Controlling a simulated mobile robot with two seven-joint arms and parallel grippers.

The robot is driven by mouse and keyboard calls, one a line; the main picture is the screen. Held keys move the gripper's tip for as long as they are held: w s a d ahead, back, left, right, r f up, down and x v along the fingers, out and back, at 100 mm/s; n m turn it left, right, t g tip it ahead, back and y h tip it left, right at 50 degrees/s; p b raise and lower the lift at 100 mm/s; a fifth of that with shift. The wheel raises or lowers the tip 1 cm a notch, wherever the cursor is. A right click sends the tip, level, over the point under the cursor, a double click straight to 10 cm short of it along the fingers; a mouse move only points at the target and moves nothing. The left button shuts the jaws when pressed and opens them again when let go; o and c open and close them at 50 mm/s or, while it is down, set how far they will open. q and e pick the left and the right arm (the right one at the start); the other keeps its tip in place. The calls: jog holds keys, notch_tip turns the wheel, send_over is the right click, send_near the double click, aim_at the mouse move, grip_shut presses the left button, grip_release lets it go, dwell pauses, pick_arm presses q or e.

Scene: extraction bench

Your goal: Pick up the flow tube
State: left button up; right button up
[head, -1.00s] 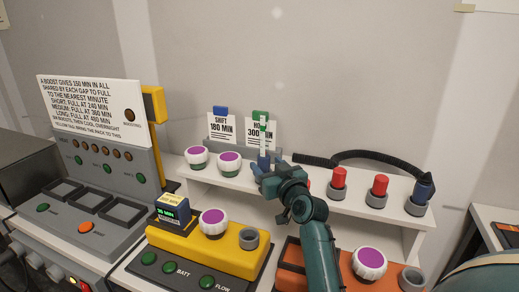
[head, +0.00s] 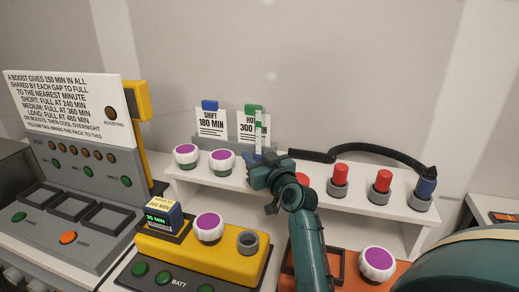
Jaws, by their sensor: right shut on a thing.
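My left gripper is not in view.
The white shelf (head: 205,185) carries two purple-topped knobs (head: 186,153) on the left and red plugs (head: 383,181) in grey cups on the right. A black hose (head: 375,153) runs behind them. A yellow unit (head: 190,255) stands in front.

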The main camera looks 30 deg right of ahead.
grip_shut()
jog(key=shift+r, duration=0.1)
